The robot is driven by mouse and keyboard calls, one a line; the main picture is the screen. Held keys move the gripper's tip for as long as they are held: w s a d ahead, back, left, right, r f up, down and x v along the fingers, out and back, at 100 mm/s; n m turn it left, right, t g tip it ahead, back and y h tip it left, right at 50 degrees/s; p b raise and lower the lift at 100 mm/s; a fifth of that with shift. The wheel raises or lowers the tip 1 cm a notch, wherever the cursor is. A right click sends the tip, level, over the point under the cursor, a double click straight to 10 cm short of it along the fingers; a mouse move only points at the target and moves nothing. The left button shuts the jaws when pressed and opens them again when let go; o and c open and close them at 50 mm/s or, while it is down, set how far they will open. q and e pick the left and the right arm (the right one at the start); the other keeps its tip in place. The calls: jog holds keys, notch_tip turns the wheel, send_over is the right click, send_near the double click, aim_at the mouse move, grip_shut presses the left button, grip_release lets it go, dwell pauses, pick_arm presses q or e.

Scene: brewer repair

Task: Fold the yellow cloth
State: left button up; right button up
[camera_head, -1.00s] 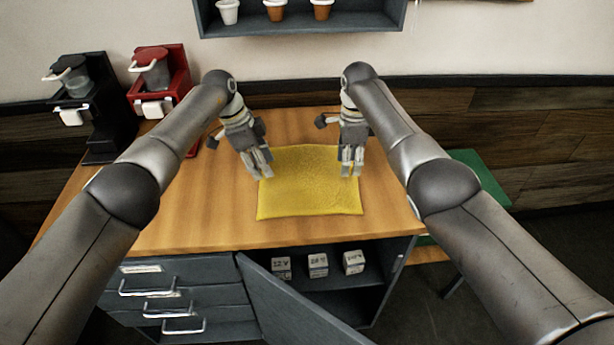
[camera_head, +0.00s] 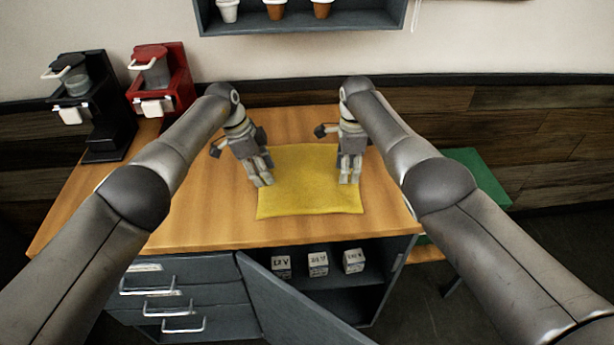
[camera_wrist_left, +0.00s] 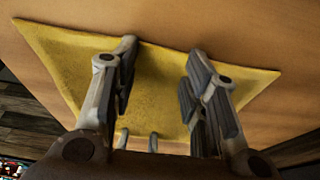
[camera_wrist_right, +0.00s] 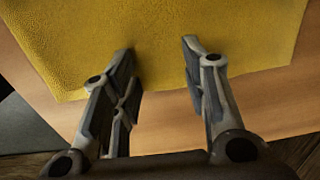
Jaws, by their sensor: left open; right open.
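The yellow cloth (camera_head: 305,195) lies spread flat on the wooden counter in the head view, its near edge close to the counter's front. My left gripper (camera_head: 262,182) is open and empty at the cloth's left edge. My right gripper (camera_head: 349,178) is open and empty over the cloth's right part. In the left wrist view the cloth (camera_wrist_left: 155,75) spreads beneath the parted fingers (camera_wrist_left: 160,75). In the right wrist view the cloth (camera_wrist_right: 160,25) fills the upper part, with its edge running between the open fingers (camera_wrist_right: 158,65). I cannot tell whether the fingertips touch the cloth.
A black brewer (camera_head: 100,125) and a red brewer (camera_head: 170,85) stand at the counter's back left. Below the counter (camera_head: 190,215), a cabinet door (camera_head: 295,305) hangs open before several small boxes (camera_head: 318,263). A shelf (camera_head: 300,22) with pots is on the wall.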

pick_arm(q)
jog(key=shift+f, duration=0.1)
grip_shut()
pick_arm(e)
jog(key=shift+s+f, duration=0.1)
jog(key=shift+f, duration=0.05)
grip_shut()
